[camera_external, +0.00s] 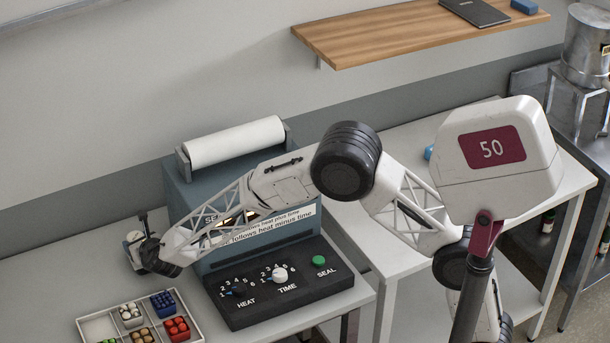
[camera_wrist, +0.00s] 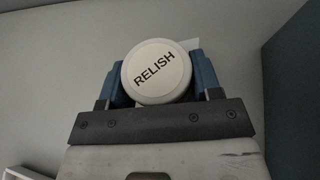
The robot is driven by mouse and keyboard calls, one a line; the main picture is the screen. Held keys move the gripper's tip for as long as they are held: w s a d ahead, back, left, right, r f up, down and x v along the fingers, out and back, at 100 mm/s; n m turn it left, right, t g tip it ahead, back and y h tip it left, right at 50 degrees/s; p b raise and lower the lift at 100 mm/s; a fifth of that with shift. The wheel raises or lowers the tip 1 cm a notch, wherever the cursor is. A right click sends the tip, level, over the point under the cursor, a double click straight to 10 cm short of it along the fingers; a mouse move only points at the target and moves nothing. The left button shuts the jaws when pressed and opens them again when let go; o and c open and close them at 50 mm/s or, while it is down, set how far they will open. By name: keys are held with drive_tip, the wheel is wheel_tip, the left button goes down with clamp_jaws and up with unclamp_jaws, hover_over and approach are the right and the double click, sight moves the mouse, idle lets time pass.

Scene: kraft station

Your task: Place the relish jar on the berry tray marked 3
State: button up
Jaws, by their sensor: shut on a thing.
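The relish jar (camera_wrist: 157,72) has a round white lid reading RELISH and fills the space between the blue fingers in the wrist view. My gripper (camera_wrist: 158,82) is shut on it. In the external view my gripper (camera_external: 147,252) is at the left, left of the blue-grey sealing machine, and the jar is small and partly hidden there. I cannot tell whether the jar touches the table. A white divided tray (camera_external: 101,328) stands at the bottom left, nearer the camera than my gripper, with small containers of red, blue, orange and pale berries. No number 3 is readable on it.
The sealing machine (camera_external: 183,197) with a white roll stands right of my gripper, its dark control panel (camera_external: 290,290) in front. The white table (camera_external: 50,285) is clear left of the tray. A wooden shelf (camera_external: 420,32) hangs on the wall.

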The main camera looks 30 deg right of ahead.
drive_tip(key=shift+f, duration=0.15)
drive_tip(key=o, duration=1)
drive_tip(key=shift+o, duration=0.2)
drive_tip(key=shift+r, duration=0.2)
drive_tip(key=v, duration=1.2)
drive_tip(key=shift+r, duration=0.1)
